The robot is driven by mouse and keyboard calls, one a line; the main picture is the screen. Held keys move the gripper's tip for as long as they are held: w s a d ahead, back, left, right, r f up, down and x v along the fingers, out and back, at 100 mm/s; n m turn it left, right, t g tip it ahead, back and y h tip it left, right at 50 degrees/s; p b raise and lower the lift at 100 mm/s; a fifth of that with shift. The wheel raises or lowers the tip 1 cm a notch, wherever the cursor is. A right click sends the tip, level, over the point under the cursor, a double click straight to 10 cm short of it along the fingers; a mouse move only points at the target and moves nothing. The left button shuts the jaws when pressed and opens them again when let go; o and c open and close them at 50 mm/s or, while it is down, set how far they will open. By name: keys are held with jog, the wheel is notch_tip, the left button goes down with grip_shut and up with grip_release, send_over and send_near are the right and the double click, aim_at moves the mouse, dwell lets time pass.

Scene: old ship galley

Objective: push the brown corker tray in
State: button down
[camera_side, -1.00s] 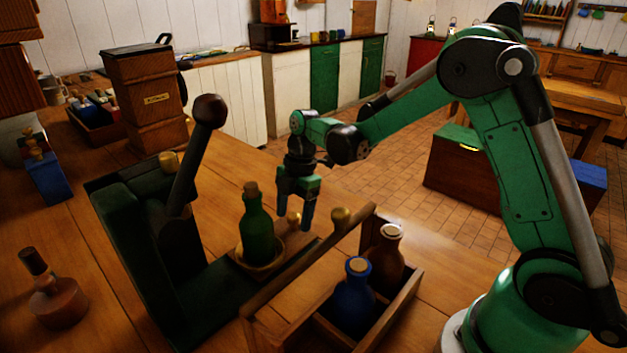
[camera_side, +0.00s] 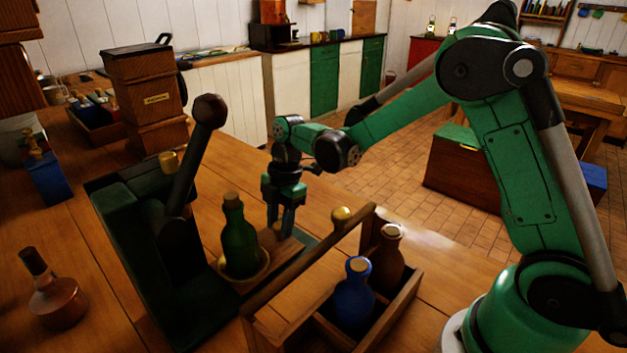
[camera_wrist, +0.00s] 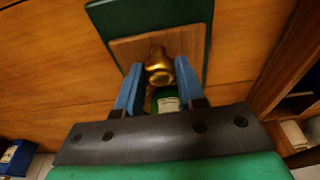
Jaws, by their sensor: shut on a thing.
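The corker (camera_side: 130,240) is a dark green press with a black lever ending in a brown ball. Its brown tray (camera_side: 285,251) lies on the green base, with a green bottle (camera_side: 239,245) upright in a round holder at the press end. My gripper (camera_side: 280,228) points down at the tray's outer end, beside the bottle. In the wrist view its blue fingers (camera_wrist: 158,88) are shut around a brass knob (camera_wrist: 158,66) on the tray (camera_wrist: 128,52). A labelled green piece, seemingly the bottle, shows between them.
A wooden carrier (camera_side: 405,305) with a blue bottle (camera_side: 354,290) and a brown bottle (camera_side: 388,255) stands close in front of the tray. A copper-brown flask (camera_side: 58,303) stands at the left.

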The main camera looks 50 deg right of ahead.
aim_at(241, 209)
jog(key=shift+a, duration=3.75)
jog(key=shift+c, duration=2.4)
grip_release()
jog(key=shift+d+r, duration=0.1)
jog(key=shift+r, duration=3.4)
jog(key=f, duration=0.7)
jog(key=shift+d, duration=1)
